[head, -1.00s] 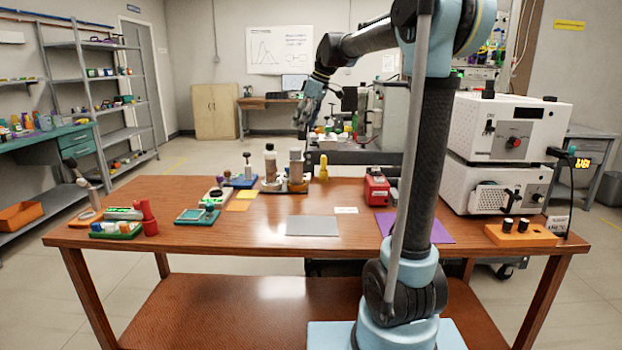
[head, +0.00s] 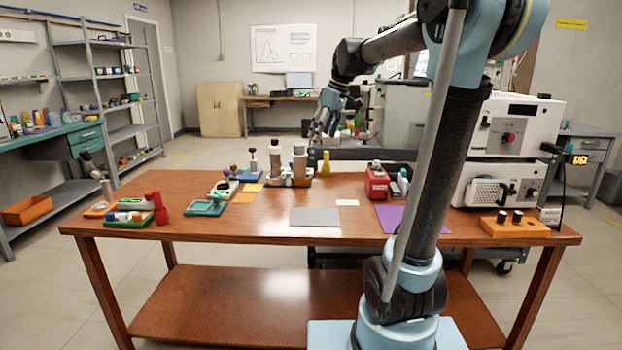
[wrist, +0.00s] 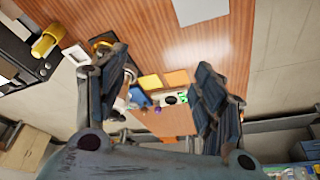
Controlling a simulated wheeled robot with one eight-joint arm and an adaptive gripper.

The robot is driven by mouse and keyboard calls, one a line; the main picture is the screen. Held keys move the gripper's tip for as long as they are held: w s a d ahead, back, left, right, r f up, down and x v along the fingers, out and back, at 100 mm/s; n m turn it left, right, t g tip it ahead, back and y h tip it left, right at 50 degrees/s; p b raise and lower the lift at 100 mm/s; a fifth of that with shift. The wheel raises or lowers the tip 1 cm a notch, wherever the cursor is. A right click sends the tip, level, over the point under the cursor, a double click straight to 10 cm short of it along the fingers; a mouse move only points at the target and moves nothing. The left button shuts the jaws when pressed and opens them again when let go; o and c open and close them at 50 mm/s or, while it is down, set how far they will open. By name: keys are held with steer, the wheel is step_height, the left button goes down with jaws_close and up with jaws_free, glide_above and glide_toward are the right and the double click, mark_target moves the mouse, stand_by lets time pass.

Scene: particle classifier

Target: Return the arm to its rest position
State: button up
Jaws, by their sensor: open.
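My gripper (head: 323,122) hangs in the air above the back of the wooden table (head: 260,225), its fingers pointing down. It is apart from everything on the table. In the wrist view my gripper (wrist: 160,100) has its two dark fingers spread wide, with nothing held between them. Between and beyond the fingers, the wrist view shows the tabletop (wrist: 150,40) with small items on it. My arm rises at the right of the head view and bends over to the left.
Near the gripper stand grey-capped bottles (head: 299,160) and a yellow object (head: 326,163). A red device (head: 377,183) and stacked white machines (head: 512,150) are at the right. A grey mat (head: 315,217) lies on the front middle, which is otherwise clear. Shelves stand at the left.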

steer(key=s+d+f+m+h, duration=0.1)
steer(key=s+d+f+m, duration=0.2)
steer(key=s+f, duration=0.6)
steer(key=s+d+f+m+h, duration=0.1)
steer(key=s+d+f+m, duration=0.3)
steer(key=s+d+f, duration=0.3)
steer(key=s+d+f+m+h, duration=0.1)
steer(key=s+d+f+m, duration=0.2)
steer(key=s+f, duration=0.8)
steer(key=s+d, duration=0.2)
steer(key=s, duration=0.2)
steer(key=shift+s, duration=0.35)
